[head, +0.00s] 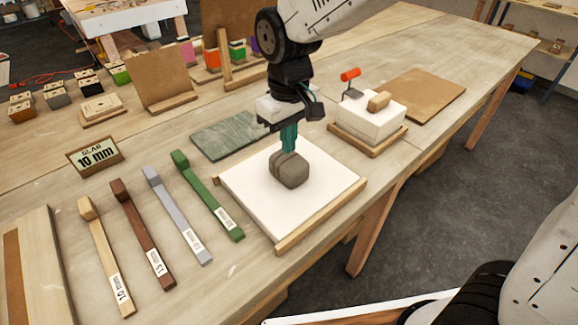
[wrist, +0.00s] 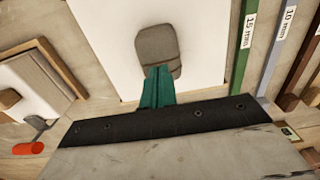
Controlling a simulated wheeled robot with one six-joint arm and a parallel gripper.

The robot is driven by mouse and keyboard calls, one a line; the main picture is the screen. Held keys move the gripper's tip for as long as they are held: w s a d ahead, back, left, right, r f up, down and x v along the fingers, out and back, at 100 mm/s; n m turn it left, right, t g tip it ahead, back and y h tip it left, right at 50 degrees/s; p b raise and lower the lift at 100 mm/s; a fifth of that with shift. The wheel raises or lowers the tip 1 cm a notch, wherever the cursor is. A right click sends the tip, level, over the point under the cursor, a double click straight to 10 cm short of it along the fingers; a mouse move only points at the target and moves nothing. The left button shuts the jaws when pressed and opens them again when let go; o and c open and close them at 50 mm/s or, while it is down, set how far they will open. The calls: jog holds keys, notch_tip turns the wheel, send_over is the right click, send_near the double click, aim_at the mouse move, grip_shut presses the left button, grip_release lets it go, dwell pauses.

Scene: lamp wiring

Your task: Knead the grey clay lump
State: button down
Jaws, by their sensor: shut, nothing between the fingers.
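The grey clay lump (head: 289,170) sits on the white board (head: 244,185), which has a wooden strip along its front edge. The lump is a rounded block with a groove or fold on its left side. In the wrist view the lump (wrist: 158,48) lies just beyond my fingertips. My gripper (head: 288,146) points down with its green fingers shut and empty. Its tips are at the lump's upper back edge; I cannot tell whether they touch it. In the wrist view my gripper (wrist: 158,72) overlaps the lump's near edge.
Several labelled sticks, among them a green one (head: 208,196), lie left of the board. A green-grey slab (head: 225,135) lies behind it. A white block (head: 368,118) with a red-handled tool (head: 350,75) stands to the right. A brown board (head: 422,95) lies farther right.

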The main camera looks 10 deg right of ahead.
jog(key=shift+f, duration=0.3)
jog(key=shift+f, duration=0.75)
jog(key=shift+r, duration=0.1)
jog(key=shift+r, duration=1.05)
jog(key=shift+f, duration=0.25)
jog(key=shift+f, duration=0.95)
jog(key=shift+r, duration=0.1)
jog(key=shift+r, duration=1)
